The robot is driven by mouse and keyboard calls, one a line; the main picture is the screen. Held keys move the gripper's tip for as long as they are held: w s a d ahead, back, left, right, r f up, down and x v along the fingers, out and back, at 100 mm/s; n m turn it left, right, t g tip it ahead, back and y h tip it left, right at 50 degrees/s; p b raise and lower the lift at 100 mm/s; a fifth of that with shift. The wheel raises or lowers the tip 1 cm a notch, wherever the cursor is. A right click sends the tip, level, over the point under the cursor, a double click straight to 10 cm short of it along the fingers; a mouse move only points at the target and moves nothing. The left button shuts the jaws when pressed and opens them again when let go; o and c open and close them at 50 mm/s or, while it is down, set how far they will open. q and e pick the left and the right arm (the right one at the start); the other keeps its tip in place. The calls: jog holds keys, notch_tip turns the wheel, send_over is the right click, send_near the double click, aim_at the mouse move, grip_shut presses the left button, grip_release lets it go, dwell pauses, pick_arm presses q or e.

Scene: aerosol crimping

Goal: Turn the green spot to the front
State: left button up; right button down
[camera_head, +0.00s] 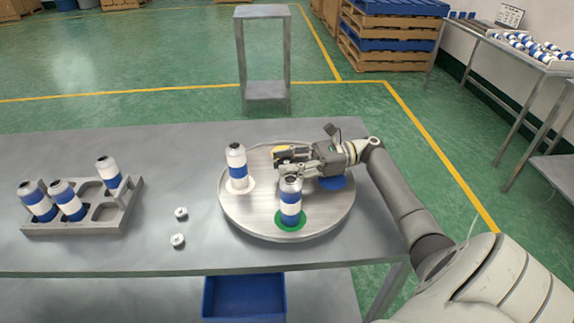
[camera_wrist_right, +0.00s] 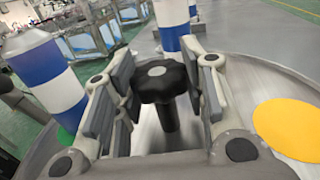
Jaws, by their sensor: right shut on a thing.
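The round turntable (camera_head: 325,226) lies on the metal table. A second can (camera_head: 237,168) stands on the white spot at the left. The yellow spot (camera_head: 280,149) is at the back and the blue spot (camera_head: 334,183) at the right. My right gripper (camera_head: 284,159) is over the middle, shut on the black knob (camera_wrist_right: 162,84). The yellow spot (camera_wrist_right: 290,128) also shows in the wrist view. My left gripper is not in view.
A grey rack (camera_head: 75,229) at the left holds three cans. A blue bin (camera_head: 244,297) sits below the table. The can on green stands close to my right gripper.

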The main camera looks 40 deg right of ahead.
jog(key=shift+s+a+f, duration=0.1)
jog(key=shift+f, duration=0.15)
jog(key=c, duration=0.9)
grip_release()
jog(key=shift+r, duration=0.1)
jog(key=shift+o, duration=0.2)
jog(key=v, duration=1.2)
jog(key=shift+r, duration=0.1)
